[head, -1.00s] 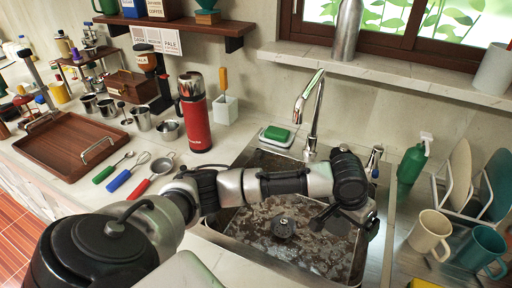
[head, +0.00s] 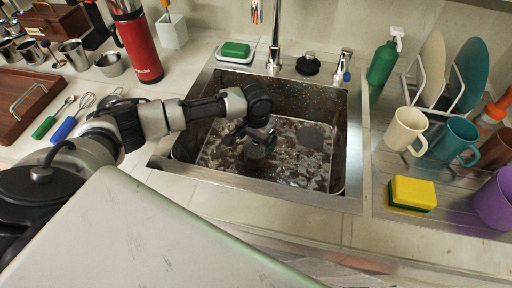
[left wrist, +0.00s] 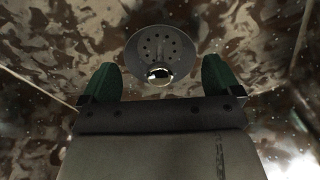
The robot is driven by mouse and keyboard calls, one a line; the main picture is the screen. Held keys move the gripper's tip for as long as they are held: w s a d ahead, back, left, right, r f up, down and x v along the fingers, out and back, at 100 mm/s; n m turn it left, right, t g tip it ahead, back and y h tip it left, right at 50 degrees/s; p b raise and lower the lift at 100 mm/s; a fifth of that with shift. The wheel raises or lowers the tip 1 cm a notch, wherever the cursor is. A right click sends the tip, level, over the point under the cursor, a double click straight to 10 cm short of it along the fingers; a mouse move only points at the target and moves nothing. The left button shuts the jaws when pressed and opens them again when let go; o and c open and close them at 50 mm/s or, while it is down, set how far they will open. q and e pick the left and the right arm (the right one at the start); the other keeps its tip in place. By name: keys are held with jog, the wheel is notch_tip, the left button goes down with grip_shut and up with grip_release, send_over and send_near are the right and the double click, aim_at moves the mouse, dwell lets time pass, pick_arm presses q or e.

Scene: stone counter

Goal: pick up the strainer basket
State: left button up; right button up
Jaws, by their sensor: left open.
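The strainer basket (left wrist: 152,48) shows in the left wrist view as a grey round disc with small holes and a shiny knob. It lies in the steel sink (head: 218,162). My left gripper (head: 260,143) reaches down into the sink in the head view and largely hides the basket there. In the left wrist view, its two green-padded fingers (left wrist: 158,82) are open, one on each side of the knob, with gaps between. Whether they are level with the knob is hard to tell. My right gripper is not in view.
The faucet (head: 273,40), a black stopper (head: 308,65) and a green soap bar (head: 235,49) are at the sink's back edge. A dark drain (head: 311,137) is in the basin. Mugs (head: 405,130) and a yellow sponge (head: 413,191) stand right; a red flask (head: 139,45) stands left.

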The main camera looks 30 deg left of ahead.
aim_at(256, 146)
pick_arm(q)
jog(key=shift+f, duration=1.55)
jog(key=shift+c, duration=0.4)
jog(key=c, duration=0.6)
jog(key=shift+r, duration=0.15)
